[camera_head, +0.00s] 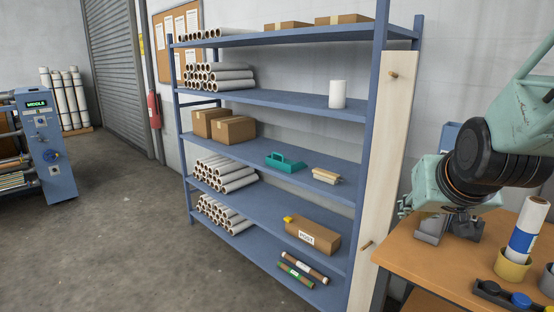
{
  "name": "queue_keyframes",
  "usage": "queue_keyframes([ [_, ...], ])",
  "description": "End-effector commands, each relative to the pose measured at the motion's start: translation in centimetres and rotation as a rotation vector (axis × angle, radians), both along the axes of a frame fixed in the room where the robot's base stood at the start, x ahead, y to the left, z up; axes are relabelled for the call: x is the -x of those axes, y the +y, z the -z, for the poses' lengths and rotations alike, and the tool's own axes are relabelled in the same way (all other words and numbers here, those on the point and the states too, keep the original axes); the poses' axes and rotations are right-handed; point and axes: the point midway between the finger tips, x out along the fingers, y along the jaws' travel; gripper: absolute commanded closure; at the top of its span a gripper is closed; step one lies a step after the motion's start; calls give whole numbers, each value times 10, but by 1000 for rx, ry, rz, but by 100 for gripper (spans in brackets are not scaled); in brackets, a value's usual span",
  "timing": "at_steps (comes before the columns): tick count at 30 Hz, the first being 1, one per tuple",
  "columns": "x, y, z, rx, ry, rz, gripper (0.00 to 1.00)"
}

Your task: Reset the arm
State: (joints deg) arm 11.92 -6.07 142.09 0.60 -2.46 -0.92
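My arm comes in from the right edge, with mint-green links and a dark round joint. My gripper (449,228) is at the low end of the arm, over the back left part of the wooden table (425,263). Grey parts show under the wrist, close to the tabletop, but the fingers are partly hidden and small. I cannot tell whether they are open or shut, or whether they touch the table. I see no object clearly held.
A blue shelf rack (345,179) with paper rolls, boxes and a green tool stands left of the table. A light board (385,170) with pegs leans at its right end.

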Motion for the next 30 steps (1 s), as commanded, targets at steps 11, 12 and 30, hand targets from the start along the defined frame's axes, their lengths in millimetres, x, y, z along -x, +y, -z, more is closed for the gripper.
queue_keyframes([
  [11,70,43,-13,-23,112,-55,79],
  [12,78,47,-14,-25,125,-61,79],
  [30,209,97,-25,-46,314,-142,79],
])
